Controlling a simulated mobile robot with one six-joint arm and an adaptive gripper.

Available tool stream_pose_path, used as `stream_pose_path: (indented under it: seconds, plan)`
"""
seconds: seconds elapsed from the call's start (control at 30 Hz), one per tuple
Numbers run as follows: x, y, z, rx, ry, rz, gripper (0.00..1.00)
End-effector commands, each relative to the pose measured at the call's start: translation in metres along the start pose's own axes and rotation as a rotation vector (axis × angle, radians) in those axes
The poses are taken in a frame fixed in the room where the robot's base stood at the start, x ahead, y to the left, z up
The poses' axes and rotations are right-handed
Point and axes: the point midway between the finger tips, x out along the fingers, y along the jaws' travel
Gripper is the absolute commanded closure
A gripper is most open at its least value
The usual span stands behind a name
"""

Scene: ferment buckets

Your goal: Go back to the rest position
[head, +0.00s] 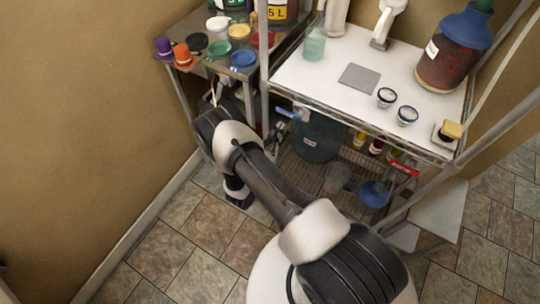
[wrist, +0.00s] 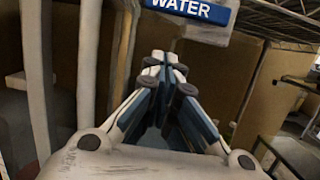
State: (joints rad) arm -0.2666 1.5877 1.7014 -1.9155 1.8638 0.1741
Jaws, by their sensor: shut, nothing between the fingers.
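My gripper (wrist: 166,60) shows in the wrist view with its two fingers brought together and nothing between the fingertips. A blue sign reading WATER (wrist: 195,9) is just beyond and above the fingertips. I cannot tell whether the fingers touch anything past their tips. In the head view my arm reaches from the bottom right up to the left, beside the shelving. My gripper cannot be made out clearly there.
A side table (head: 185,65) at left carries coloured lids. Posts stand close to my gripper. Tiled floor (head: 190,255) is clear at lower left.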

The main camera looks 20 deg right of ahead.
Motion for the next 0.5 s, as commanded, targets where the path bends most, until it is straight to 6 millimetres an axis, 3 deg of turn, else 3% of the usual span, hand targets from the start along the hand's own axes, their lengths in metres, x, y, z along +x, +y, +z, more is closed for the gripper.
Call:
stream_pose_path:
  seconds: [0.1,0.3,0.5]
  plan:
    - [-0.031,0.001,-0.001,-0.003,0.004,0.009,1.0]
    - [-0.073,0.0,-0.001,-0.002,0.004,0.006,1.0]
    - [-0.096,-0.001,-0.003,-0.002,0.004,0.002,1.0]
